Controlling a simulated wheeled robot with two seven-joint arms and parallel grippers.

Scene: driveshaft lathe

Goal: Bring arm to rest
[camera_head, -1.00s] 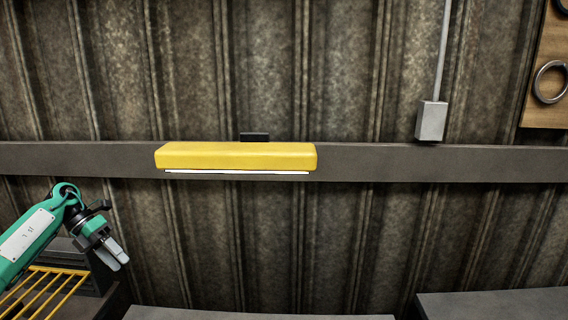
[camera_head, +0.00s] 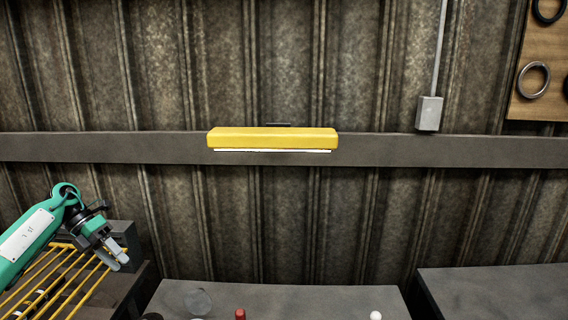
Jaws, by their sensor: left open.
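My left gripper (camera_head: 122,259) is at the lower left of the head view, on the end of my green left arm. Its light grey fingers point down and to the right. It is open, and I see nothing between the fingers. It shows in front of a yellow wire rack (camera_head: 62,282) at the lower left. My right arm and right gripper are out of view.
A grey tabletop (camera_head: 270,298) at bottom centre bears a red item (camera_head: 240,314), a white ball-like item (camera_head: 376,315) and a round clear item. Another grey surface (camera_head: 500,295) is at right. A yellow lamp (camera_head: 272,138) and a grey box (camera_head: 429,113) are on the corrugated wall.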

